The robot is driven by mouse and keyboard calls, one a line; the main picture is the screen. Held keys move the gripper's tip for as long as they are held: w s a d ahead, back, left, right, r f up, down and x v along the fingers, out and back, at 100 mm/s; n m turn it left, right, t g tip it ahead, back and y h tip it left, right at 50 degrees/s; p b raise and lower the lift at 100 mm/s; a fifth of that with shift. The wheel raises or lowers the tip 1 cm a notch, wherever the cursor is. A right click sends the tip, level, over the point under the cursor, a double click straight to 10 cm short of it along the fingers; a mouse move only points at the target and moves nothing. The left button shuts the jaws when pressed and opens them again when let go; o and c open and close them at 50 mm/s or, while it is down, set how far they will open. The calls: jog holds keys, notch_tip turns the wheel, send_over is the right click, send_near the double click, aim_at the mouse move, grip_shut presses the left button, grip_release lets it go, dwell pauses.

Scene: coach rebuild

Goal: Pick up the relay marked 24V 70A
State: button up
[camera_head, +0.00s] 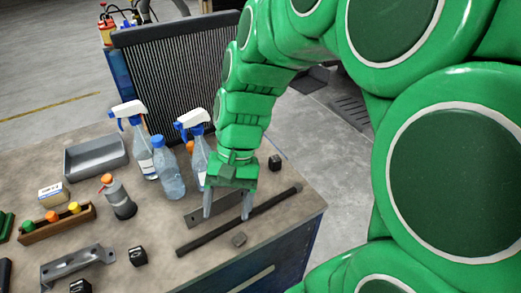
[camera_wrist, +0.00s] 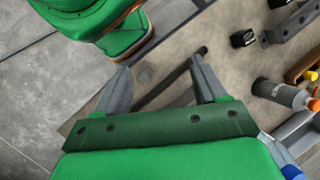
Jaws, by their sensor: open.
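Several small dark cubes that look like relays stand on the workbench. In the head view, one black cube (camera_head: 275,162) is right of my gripper, another (camera_head: 138,256) is at the front left, and a third (camera_head: 80,287) is at the bottom edge. No marking is readable, so I cannot tell which is 24V 70A. My gripper (camera_head: 228,208) is open and empty above the dark bar.
A long dark bar (camera_head: 215,234) and flat plate (camera_head: 200,214) lie under my gripper. Spray bottles (camera_head: 140,150) and a radiator (camera_head: 180,70) stand behind. A metal bracket (camera_head: 78,266), grey tray (camera_head: 97,157) and wooden rack (camera_head: 45,228) are left.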

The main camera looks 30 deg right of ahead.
jog(key=w+d+f+m+t+y, duration=0.15)
jog(key=w+d+m+y, duration=0.3)
jog(key=w, duration=0.45)
jog(key=m+t+y, duration=0.3)
jog(key=m+t, duration=0.4)
jog(key=m, duration=0.7)
send_near(270, 162)
jog(key=shift+w+a+f, duration=0.1)
jog(key=shift+a+f, duration=0.1)
jog(key=shift+a, duration=0.35)
jog(key=shift+w+a+f, duration=0.15)
jog(key=shift+a, duration=0.4)
jog(key=shift+f+t+y, duration=0.1)
jog(key=shift+t+y, duration=0.15)
jog(key=shift+f+x, duration=0.2)
jog(key=shift+x, duration=3.55)
jog(key=shift+w+d, duration=0.2)
jog(key=c, duration=1)
